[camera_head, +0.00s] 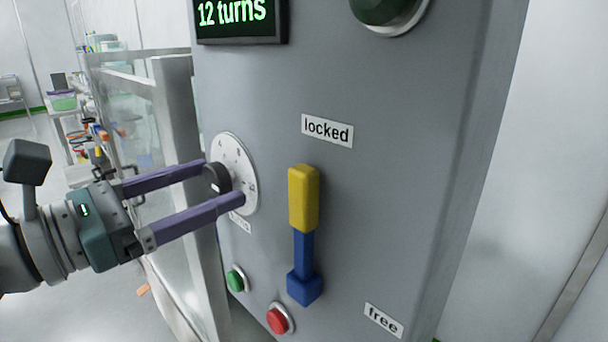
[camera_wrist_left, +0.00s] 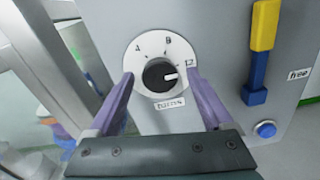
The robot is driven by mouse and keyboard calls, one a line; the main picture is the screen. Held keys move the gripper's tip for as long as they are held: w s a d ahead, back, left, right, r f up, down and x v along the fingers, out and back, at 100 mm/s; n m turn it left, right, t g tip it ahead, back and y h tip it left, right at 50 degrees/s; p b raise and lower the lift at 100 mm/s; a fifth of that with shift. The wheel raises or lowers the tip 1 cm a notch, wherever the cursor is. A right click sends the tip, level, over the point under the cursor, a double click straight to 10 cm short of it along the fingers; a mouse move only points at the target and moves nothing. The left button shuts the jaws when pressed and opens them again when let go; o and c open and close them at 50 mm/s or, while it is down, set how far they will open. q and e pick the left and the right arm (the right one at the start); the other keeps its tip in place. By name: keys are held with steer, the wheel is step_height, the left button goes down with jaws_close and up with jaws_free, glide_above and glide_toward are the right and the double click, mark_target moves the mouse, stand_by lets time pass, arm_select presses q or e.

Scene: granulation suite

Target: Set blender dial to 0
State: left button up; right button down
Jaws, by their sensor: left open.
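The blender dial is a black round knob (camera_head: 217,177) on a white numbered plate (camera_head: 235,155), on the grey cabinet front. In the left wrist view the knob (camera_wrist_left: 159,75) has a white mark pointing right, toward the 12 on the plate (camera_wrist_left: 137,55). My left gripper (camera_head: 224,180) is open, with its two purple fingers around the knob, one on each side. In the left wrist view the fingers (camera_wrist_left: 160,82) stand apart from the knob's sides. A dark display (camera_head: 240,20) reads "12 turns". My right gripper is not in view.
Right of the dial is a yellow-and-blue lever (camera_head: 304,200), between the labels "locked" (camera_head: 327,131) and "free" (camera_head: 383,320). Below are a green button (camera_head: 237,279) and a red button (camera_head: 279,319). A glass-panelled metal frame (camera_head: 178,110) stands at the cabinet's left.

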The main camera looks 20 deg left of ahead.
arm_select(q)
jaws_close()
stand_by(0.7)
